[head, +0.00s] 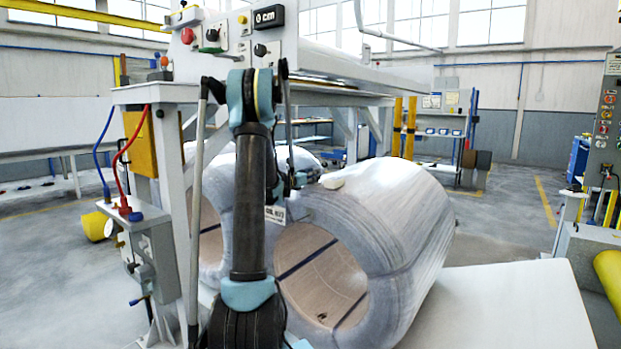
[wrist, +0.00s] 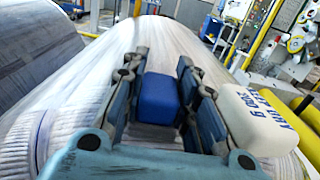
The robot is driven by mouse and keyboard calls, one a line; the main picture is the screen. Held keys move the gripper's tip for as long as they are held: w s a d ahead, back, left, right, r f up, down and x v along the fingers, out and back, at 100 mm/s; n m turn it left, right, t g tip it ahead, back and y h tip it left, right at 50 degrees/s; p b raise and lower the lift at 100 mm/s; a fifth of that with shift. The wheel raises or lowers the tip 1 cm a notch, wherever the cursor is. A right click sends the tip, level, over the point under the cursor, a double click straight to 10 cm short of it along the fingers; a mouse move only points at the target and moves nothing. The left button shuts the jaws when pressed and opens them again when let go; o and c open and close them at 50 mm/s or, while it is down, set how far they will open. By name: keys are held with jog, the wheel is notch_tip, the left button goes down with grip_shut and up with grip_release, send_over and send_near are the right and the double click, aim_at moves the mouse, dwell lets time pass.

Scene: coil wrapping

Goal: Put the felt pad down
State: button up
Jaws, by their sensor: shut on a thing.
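The felt pad, seen as a small blue block (wrist: 158,98), is between the two fingers of my gripper (wrist: 160,92) in the wrist view. My gripper is shut on it, over the top of a wrapped coil (wrist: 110,75). I cannot tell whether the pad touches the wrap. In the head view my gripper (head: 298,180) is at the upper left of the front coil (head: 400,215), partly behind my arm, and the pad is hidden there.
A cream pouch with blue lettering (wrist: 260,118) lies on the coil just right of my gripper; it also shows in the head view (head: 333,182). A second coil (wrist: 35,50) lies to the left. A control-panel machine (head: 240,35) stands behind. A pale flat surface (head: 505,305) is clear at the front right.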

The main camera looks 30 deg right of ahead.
jog(key=o, duration=1)
jog(key=shift+o, duration=0.2)
jog(key=s+a+m+g+y, duration=0.1)
jog(key=s+a+m, duration=0.2)
jog(key=s+a, duration=0.45)
jog(key=s+a+m+y, duration=0.2)
jog(key=s+a+m, duration=0.15)
jog(key=a, duration=0.75)
jog(key=s+a+f+m+g+y, duration=0.1)
jog(key=s+a+f+m+y, duration=0.3)
jog(key=s+a, duration=0.6)
jog(key=s+a+f+m+g+y, duration=0.1)
jog(key=s+a+f+m+y, duration=0.4)
jog(key=s+a+f, duration=0.3)
jog(key=s+a+f+m+g+y, duration=0.1)
jog(key=s+a+f+m+y, duration=0.3)
jog(key=s+a, duration=0.9)
jog(key=a+f+m, duration=0.2)
jog(key=a+f, duration=0.1)
jog(key=shift+s+m+g+y, duration=0.3)
jog(key=shift+m, duration=0.05)
